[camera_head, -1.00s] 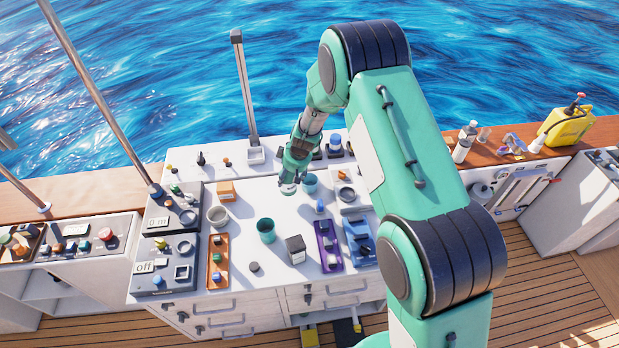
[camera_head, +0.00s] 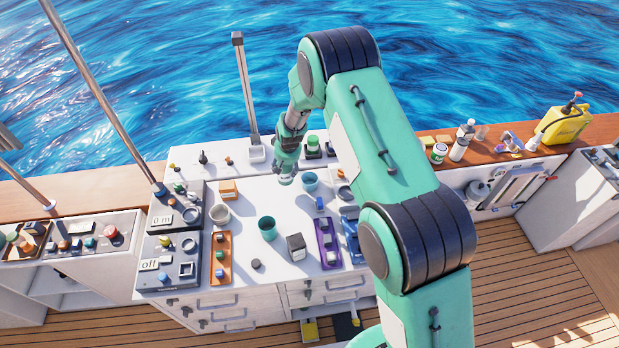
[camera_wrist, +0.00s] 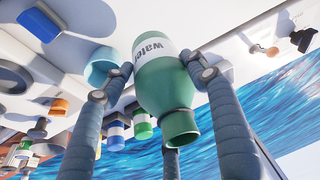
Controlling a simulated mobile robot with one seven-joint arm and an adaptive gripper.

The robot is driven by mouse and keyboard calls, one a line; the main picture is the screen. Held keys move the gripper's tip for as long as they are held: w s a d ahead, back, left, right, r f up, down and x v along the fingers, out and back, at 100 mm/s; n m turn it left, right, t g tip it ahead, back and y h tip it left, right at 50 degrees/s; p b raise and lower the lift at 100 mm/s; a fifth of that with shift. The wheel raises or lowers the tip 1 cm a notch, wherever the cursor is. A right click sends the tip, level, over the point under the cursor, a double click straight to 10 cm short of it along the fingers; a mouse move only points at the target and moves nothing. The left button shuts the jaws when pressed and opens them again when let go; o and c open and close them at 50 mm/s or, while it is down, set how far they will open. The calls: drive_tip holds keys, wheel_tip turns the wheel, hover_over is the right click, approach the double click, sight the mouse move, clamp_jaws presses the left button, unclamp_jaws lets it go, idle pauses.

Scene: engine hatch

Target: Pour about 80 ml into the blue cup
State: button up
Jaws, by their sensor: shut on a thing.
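My gripper (camera_wrist: 165,68) is shut on a green bottle (camera_wrist: 163,95) with a white label reading "water". The wrist picture appears upside down; the bottle's neck points toward its lower edge, so the bottle seems roughly upright. In the head view my gripper (camera_head: 286,172) is above the back of the white counter, just left of the light blue cup (camera_head: 310,182). The cup also shows beside the bottle in the wrist view (camera_wrist: 98,66). Its contents cannot be seen. A darker teal cup (camera_head: 267,229) stands nearer the front.
A grey-white bowl (camera_head: 219,214), an orange tray (camera_head: 221,259), a dark box (camera_head: 296,247) and a purple tray (camera_head: 327,243) stand on the counter (camera_head: 250,287). A post (camera_head: 244,90) rises behind. Control boxes fill the left end. Some counter between the cups is clear.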

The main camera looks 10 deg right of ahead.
sight(286, 174)
drive_tip(key=shift+w+f, duration=0.15)
drive_tip(key=shift+f, duration=2.3)
